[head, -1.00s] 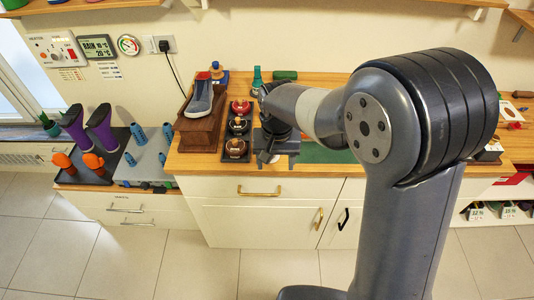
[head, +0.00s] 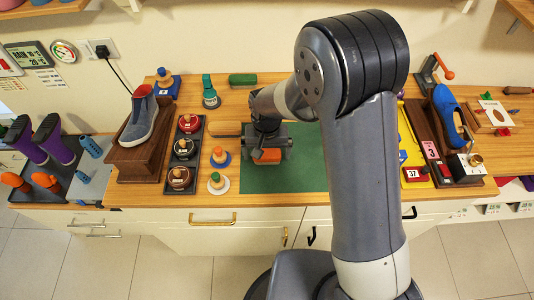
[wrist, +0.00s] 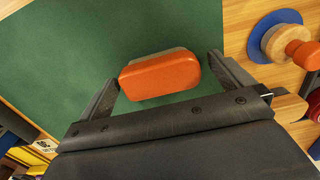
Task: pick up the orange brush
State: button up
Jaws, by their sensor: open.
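The orange brush (head: 266,156) lies on the green mat (head: 285,185) on the wooden counter, partly hidden by my gripper in the head view. In the wrist view the brush (wrist: 160,75) shows as a rounded orange block on the green mat (wrist: 90,40). My gripper (wrist: 162,78) is open, with one finger to each side of the brush and a gap at both sides. In the head view my gripper (head: 265,150) is over the mat; its height above the brush is hard to tell.
Left of the mat stand round wooden-knobbed pieces on blue (head: 220,156) and white (head: 217,182) discs, and a black tray of polish tins (head: 182,150). A brown brush (head: 227,128) lies behind. A yellow tray (head: 415,165) and a blue shoe (head: 447,112) are at the right.

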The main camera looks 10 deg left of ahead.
aim_at(267, 153)
jog(key=shift+f, duration=0.25)
jog(key=shift+c, duration=0.3)
jog(key=c, duration=1)
notch_tip(267, 153, up, 10)
jog(key=shift+r+b, duration=0.1)
jog(key=shift+b, duration=0.75)
